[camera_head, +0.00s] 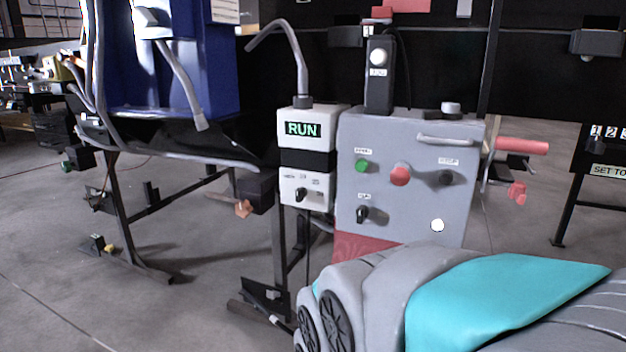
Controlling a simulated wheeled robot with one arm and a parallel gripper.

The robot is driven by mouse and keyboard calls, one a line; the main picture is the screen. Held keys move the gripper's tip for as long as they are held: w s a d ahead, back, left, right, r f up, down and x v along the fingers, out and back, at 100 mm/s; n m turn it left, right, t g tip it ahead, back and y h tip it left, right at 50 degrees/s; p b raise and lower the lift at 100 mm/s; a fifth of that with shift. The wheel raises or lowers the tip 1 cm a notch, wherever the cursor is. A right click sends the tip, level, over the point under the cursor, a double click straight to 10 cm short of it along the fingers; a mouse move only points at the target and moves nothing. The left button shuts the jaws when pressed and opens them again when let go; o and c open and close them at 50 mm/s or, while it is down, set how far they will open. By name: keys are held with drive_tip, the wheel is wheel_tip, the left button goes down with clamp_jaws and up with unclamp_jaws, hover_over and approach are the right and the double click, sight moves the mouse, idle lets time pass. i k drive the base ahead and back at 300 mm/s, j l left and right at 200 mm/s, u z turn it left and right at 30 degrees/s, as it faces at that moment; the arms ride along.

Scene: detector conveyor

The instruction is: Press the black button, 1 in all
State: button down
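The black button (446,178) is a small round button on the right side of the grey control panel (400,225). It sits under a small label, below the panel's handle. A red button (400,176) is to its left and a green button (362,166) is further left. A black selector knob (362,214) is at the lower left of the panel. My arm, grey and teal, fills the lower right and covers the panel's lower edge. My gripper is out of view, and nothing visible touches the black button.
A white box with a RUN display (303,129) stands left of the panel, with its own knob (300,195). A blue machine (195,60) with grey cables is further left. Open floor (60,270) lies lower left.

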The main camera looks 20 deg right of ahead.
sight(445, 177)
drive_tip(key=z, duration=1.55)
